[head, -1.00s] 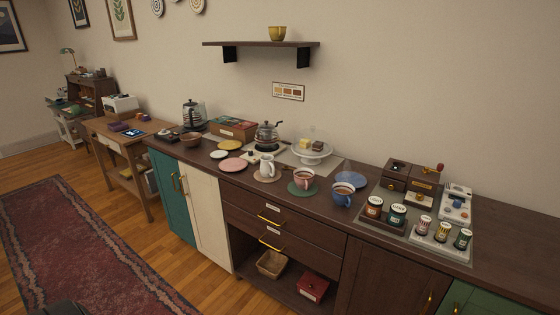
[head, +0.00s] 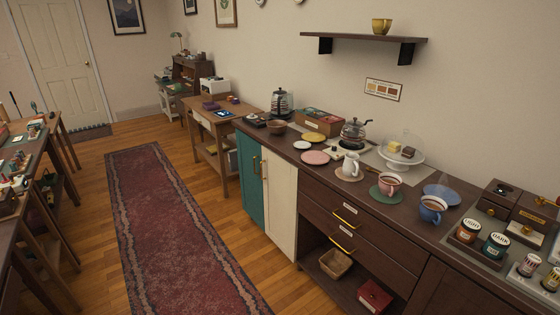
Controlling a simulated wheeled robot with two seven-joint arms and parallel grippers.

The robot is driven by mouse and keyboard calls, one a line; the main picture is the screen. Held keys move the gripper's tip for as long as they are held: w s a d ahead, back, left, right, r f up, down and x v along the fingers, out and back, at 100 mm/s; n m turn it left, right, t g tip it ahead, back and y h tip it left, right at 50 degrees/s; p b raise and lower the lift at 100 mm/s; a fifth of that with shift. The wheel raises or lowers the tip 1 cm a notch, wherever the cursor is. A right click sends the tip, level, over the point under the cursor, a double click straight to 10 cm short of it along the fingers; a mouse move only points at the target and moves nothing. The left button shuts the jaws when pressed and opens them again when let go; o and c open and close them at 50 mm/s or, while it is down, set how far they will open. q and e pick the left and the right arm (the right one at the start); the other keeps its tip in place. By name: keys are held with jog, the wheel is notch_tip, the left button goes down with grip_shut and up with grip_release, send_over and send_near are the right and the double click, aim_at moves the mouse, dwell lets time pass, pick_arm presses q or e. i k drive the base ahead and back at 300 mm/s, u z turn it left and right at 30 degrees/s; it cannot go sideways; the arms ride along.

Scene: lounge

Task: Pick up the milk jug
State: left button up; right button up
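The milk jug (head: 350,165) is a small white pitcher. It stands upright on a round tan mat (head: 346,177) on the dark wooden counter, in the middle right of the head view. A pink cup (head: 389,184) on a green saucer is to its right, and a pink plate (head: 315,158) is to its left. Neither of my grippers shows in this view.
A blue cup (head: 432,209) and several jars stand farther right along the counter. A glass-domed cake stand (head: 402,150) is behind the cups. Drawers with yellow handles (head: 345,218) face the floor. A red rug (head: 165,225) lies on open floor at left; another table (head: 15,190) stands at far left.

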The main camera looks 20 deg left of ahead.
aim_at(351, 168)
jog(key=u, duration=1.4)
jog(key=i, duration=1.25)
jog(key=z, duration=3.05)
